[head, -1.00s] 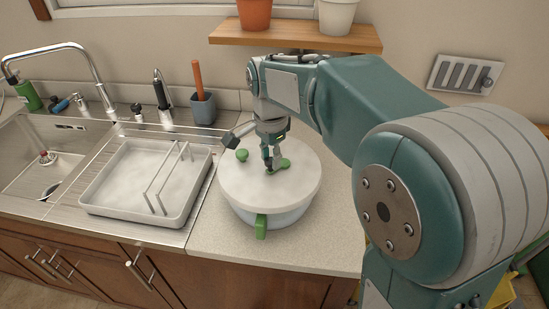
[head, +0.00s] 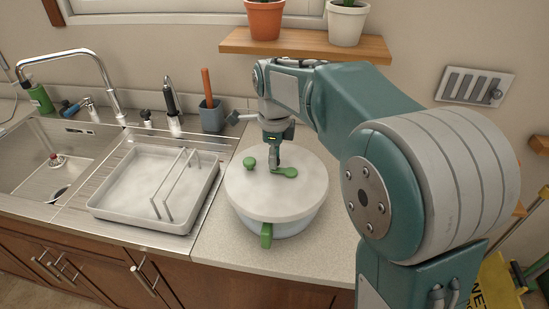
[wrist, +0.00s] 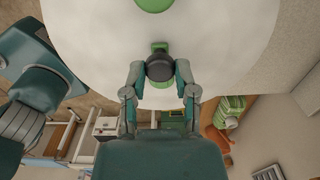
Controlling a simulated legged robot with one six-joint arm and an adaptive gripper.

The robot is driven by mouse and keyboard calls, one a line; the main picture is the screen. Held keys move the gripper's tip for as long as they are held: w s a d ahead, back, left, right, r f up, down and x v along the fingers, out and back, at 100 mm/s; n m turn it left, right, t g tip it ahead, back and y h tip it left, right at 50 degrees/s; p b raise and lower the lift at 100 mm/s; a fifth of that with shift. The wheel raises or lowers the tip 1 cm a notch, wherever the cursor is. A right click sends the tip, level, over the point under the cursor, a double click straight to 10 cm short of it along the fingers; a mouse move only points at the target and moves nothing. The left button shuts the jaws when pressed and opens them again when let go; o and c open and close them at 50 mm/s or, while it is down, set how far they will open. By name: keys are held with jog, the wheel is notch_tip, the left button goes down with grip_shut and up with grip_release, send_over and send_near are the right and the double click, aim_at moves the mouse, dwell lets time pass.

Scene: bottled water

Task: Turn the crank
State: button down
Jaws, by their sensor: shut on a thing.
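A round container (head: 296,226) with a white lid (head: 300,205) stands on the counter. A short green crank (head: 290,173) lies on the lid, and a separate green knob (head: 249,161) sits to its left. My gripper (head: 274,168) reaches down to the left end of the crank. In the wrist view my gripper (wrist: 158,80) has its two fingers on either side of a dark round grip (wrist: 160,68), shut on it. A green part (wrist: 159,46) shows just beyond this grip. My fingers partly hide the crank's held end in the head view.
A green handle (head: 266,235) sticks out at the container's front. A grey rack tray (head: 118,208) and a sink (head: 45,165) lie to the left. A wooden shelf (head: 310,44) with two pots hangs above my gripper. Bare counter (head: 225,240) surrounds the container.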

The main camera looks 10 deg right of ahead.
jog(key=shift+w+f+m, duration=0.1)
jog(key=shift+w+m, duration=0.05)
jog(key=shift+m, duration=0.35)
jog(key=shift+c, duration=2)
grip_release()
jog(key=shift+w, duration=0.1)
notch_tip(320, 180, up, 12)
jog(key=shift+a, duration=0.1)
